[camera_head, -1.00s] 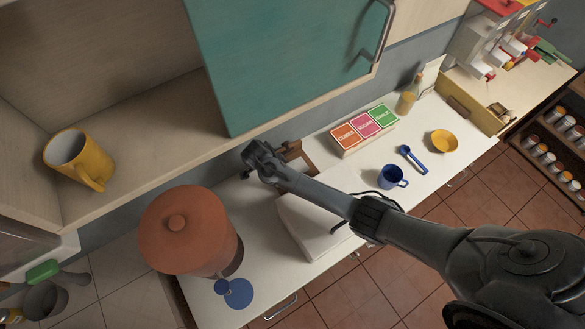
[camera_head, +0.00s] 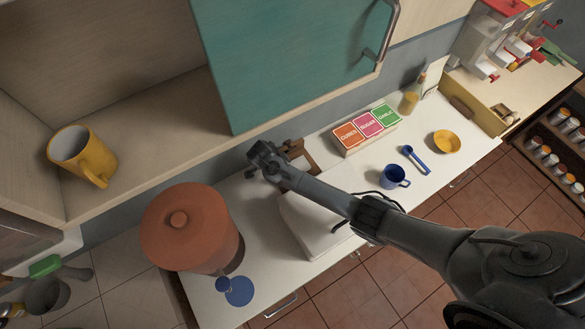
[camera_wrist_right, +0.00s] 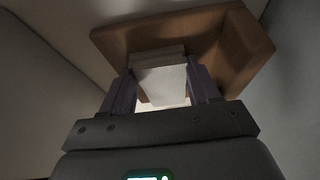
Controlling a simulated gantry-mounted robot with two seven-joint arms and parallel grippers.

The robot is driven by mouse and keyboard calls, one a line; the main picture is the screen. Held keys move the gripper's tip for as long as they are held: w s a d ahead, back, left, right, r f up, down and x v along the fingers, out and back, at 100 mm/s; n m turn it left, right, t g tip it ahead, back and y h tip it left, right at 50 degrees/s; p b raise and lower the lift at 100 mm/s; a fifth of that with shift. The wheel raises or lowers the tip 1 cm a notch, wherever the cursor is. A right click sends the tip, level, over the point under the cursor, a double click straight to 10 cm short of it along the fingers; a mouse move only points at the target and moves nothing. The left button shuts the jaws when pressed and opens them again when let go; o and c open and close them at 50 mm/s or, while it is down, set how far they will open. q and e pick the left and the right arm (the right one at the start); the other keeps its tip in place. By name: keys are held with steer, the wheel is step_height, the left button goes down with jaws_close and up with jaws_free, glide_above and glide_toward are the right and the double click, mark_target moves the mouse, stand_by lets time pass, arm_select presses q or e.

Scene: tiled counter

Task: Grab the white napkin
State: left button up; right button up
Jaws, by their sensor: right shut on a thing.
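The white napkin (camera_wrist_right: 165,84) is between the two fingers of my right gripper (camera_wrist_right: 163,76) in the right wrist view. The gripper is shut on it. A brown wooden holder (camera_wrist_right: 242,48) stands around and behind the napkin, close to the fingertips. In the head view my right gripper (camera_head: 264,160) is at the back of the counter, beside the wooden holder (camera_head: 301,158). My left gripper is not in view.
A white appliance (camera_head: 305,225) sits under my right forearm. A terracotta pot (camera_head: 187,232) stands left of it. An open teal cabinet door (camera_head: 290,60) hangs above the gripper. A blue mug (camera_head: 393,177) and a yellow bowl (camera_head: 446,141) stand to the right.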

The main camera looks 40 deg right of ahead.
steer(key=shift+r, duration=0.15)
steer(key=shift+r, duration=0.4)
steer(key=a+b, duration=0.1)
steer(key=a, duration=0.1)
steer(key=a+b, duration=0.1)
steer(key=a, duration=0.2)
steer(key=w+a+b, duration=0.1)
steer(key=a, duration=0.2)
steer(key=shift+w+a+r, duration=0.1)
steer(key=shift+r, duration=0.15)
step_height(320, 180, up, 13)
steer(key=p, duration=0.3)
steer(key=shift+r, duration=0.2)
